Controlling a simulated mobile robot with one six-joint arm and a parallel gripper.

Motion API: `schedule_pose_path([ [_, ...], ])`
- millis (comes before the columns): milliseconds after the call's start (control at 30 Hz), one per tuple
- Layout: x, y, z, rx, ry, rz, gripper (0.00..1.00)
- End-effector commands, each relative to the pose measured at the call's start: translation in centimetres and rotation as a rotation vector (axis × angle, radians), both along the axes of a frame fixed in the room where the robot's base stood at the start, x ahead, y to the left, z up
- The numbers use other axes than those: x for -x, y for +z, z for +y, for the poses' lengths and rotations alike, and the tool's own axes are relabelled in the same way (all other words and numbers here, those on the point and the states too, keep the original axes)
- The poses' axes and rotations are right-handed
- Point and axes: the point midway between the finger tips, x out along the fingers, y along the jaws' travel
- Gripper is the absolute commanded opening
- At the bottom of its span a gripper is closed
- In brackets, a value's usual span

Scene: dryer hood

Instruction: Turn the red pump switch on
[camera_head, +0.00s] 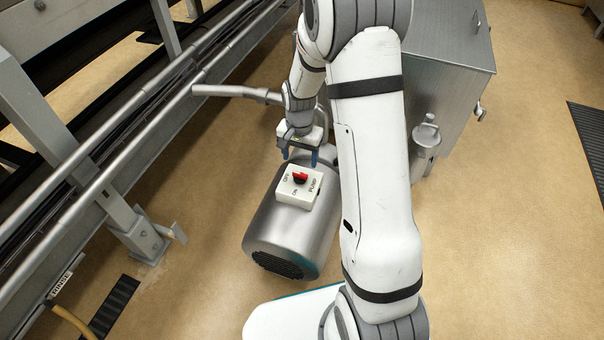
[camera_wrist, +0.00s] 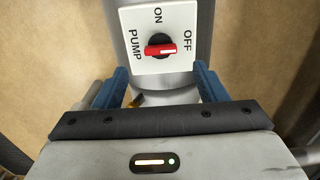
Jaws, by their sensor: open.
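The red pump switch (camera_head: 300,177) is a knob on a white box (camera_head: 308,200) on top of a steel cylindrical motor (camera_head: 285,232). In the wrist view the red knob (camera_wrist: 160,49) sits on a black round base, on a white face marked ON, OFF and PUMP. Its handle lies crosswise there, with its white line toward the OFF side. My gripper (camera_head: 300,156) is open and empty, its blue fingers near the box on the side away from the lettered ON. In the wrist view the fingers (camera_wrist: 163,82) are spread wide, below the knob and apart from it.
A metal pipe handle (camera_head: 235,91) extends left near my wrist. Steel rails (camera_head: 110,130) run along the left. A steel cabinet (camera_head: 450,70) and a small metal fitting (camera_head: 426,132) stand right of my arm. Tan floor lies open at the right.

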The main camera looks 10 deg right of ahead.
Motion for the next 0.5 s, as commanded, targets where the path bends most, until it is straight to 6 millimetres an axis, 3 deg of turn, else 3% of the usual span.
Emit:
schedule_pose_path([
  [300, 0.1, -5.4, 0.1, 0.000, 0.002, 0.004, 0.65],
  [500, 0.1, -6.8, 0.1, 0.000, 0.003, 0.002, 0.65],
])
